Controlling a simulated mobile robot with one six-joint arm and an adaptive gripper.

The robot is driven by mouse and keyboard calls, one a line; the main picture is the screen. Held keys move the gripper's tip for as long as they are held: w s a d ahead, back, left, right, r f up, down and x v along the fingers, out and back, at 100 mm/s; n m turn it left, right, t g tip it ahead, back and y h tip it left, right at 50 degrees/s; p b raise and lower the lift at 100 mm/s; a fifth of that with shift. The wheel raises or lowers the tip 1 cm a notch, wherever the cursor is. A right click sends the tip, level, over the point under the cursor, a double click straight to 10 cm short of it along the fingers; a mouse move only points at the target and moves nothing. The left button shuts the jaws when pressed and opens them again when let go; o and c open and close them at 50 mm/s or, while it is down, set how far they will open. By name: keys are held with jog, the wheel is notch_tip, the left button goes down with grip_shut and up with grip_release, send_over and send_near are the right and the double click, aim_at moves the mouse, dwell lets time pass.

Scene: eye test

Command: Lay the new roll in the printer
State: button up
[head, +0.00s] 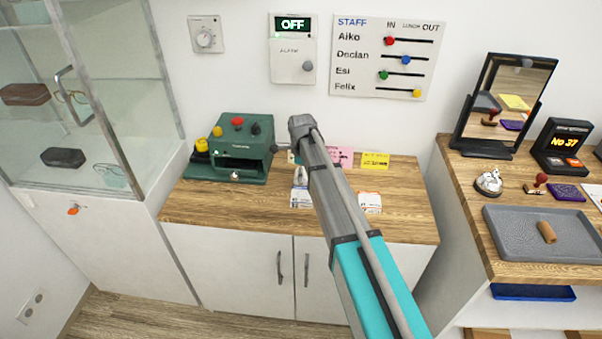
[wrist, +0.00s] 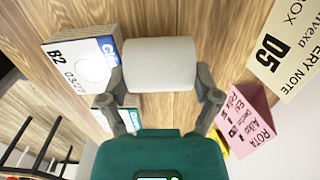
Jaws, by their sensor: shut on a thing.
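A plain white roll (wrist: 160,65) lies between the two fingers of my gripper (wrist: 164,90) in the wrist view. The fingers are shut on its two ends. Wood shows behind the roll; I cannot tell whether it touches the wood. In the head view my arm hides most of the gripper and the roll. A black device with a lit "No 37" display (head: 566,143) stands on the right counter. No thing in view is labelled as a printer, so I cannot tell for sure which it is.
A green machine (head: 237,150) stands left on the wooden top. A grey tray (head: 515,248) with a brown tube (head: 546,231) and a mirror (head: 504,105) are right.

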notch_tip(320, 180, up, 2)
jog(key=shift+p, duration=0.75)
jog(key=s+d+r+p, duration=0.4)
jog(key=s+r+p, duration=0.5)
jog(key=s, duration=0.4)
jog(key=shift+s+d+r+p, duration=0.15)
jog(key=shift+s+r+p, duration=0.05)
jog(key=shift+r+p, duration=0.2)
jog(key=shift+r, duration=0.1)
notch_tip(320, 180, up, 13)
jog(key=p, duration=1.2)
jog(key=shift+f+p, duration=0.2)
jog(key=shift+p, duration=0.2)
